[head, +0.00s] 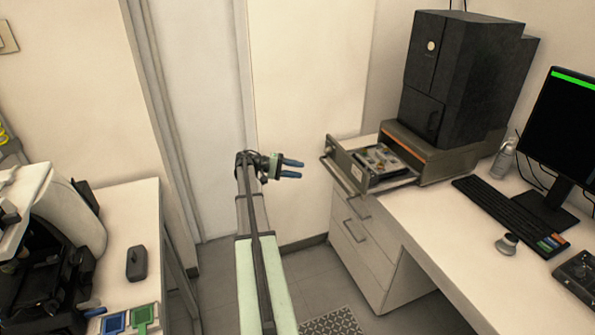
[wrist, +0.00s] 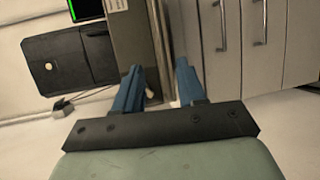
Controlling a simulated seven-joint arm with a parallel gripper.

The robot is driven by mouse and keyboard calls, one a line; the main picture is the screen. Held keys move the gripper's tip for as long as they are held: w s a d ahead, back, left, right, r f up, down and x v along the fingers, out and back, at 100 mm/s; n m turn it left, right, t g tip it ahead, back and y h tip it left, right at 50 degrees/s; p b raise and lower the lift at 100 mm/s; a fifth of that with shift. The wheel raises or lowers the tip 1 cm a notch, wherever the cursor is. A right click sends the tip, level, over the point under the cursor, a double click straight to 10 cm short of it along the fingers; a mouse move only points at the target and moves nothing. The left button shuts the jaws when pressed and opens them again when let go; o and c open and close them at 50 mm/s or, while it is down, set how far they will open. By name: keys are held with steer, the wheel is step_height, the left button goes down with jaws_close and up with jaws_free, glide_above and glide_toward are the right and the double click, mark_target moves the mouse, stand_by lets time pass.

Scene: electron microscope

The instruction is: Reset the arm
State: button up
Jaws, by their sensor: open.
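My arm reaches forward in the head view, with a pale green link and a thinner dark and grey forearm. My gripper (head: 293,168) is open and empty, its two blue fingers pointing right toward the open drawer of the microscope. It hangs in free air left of the drawer, touching nothing that I can see. The gripper also shows in the wrist view (wrist: 160,82), its blue fingers apart with nothing visible held between them. Beyond the fingers, the wrist view shows the drawer's front and the cabinet, turned on their side.
The black electron microscope (head: 455,75) stands on the right desk (head: 450,230), its drawer (head: 345,165) pulled out with items inside. A keyboard (head: 495,210), monitor (head: 560,135) and bottle (head: 503,160) stand farther right. A white table (head: 130,215) is at left. The floor between is mostly clear.

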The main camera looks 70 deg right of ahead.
stand_by(0.4)
